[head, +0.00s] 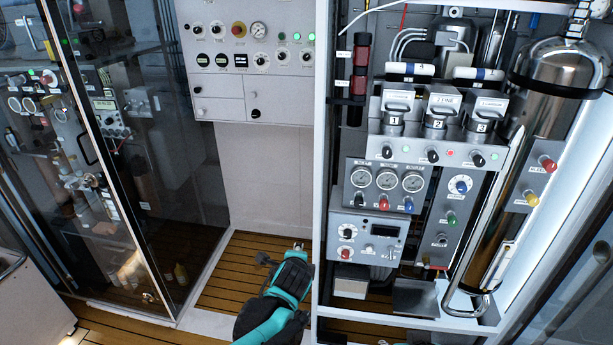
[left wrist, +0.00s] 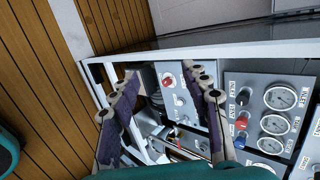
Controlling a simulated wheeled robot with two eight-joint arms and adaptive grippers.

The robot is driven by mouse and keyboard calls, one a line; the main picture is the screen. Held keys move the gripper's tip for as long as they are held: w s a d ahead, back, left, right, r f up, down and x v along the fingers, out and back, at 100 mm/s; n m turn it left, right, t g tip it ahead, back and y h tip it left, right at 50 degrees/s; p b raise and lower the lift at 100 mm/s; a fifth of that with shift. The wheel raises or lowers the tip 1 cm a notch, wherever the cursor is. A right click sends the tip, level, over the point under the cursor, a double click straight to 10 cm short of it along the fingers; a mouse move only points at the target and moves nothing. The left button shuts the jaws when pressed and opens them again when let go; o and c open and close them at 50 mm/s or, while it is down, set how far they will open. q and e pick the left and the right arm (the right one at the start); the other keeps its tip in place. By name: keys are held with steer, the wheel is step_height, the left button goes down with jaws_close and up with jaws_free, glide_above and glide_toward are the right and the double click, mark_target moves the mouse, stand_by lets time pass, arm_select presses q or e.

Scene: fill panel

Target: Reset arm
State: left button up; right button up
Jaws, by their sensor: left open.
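My left arm, teal and black, comes up from the bottom middle of the head view. Its gripper (head: 297,247) is just left of the white cabinet post, low in front of the instrument panel (head: 385,172). In the left wrist view the gripper (left wrist: 164,74) has its two fingers spread wide apart with nothing held between them. The panel's lower box with a red knob (left wrist: 169,81) shows behind the gap. My right gripper is not in view.
The white cabinet post (head: 322,170) stands close beside my left gripper. Three gauges (head: 388,180), valves numbered 1 to 3 and a steel cylinder (head: 545,95) fill the cabinet. A glass door (head: 110,130) is at left. Wooden floor (head: 235,275) is clear.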

arm_select(q)
steer(key=s+a+n+g, duration=0.1)
steer(key=s+a+n, duration=0.5)
steer(key=s+n, duration=0.3)
steer(key=s+a+r+n+g, duration=0.1)
steer(key=s+a+n, duration=0.6)
steer(key=s, duration=0.8)
steer(key=n+g, duration=0.1)
steer(key=n, duration=0.2)
steer(key=shift+s+r, duration=0.2)
steer(key=shift+r, duration=0.05)
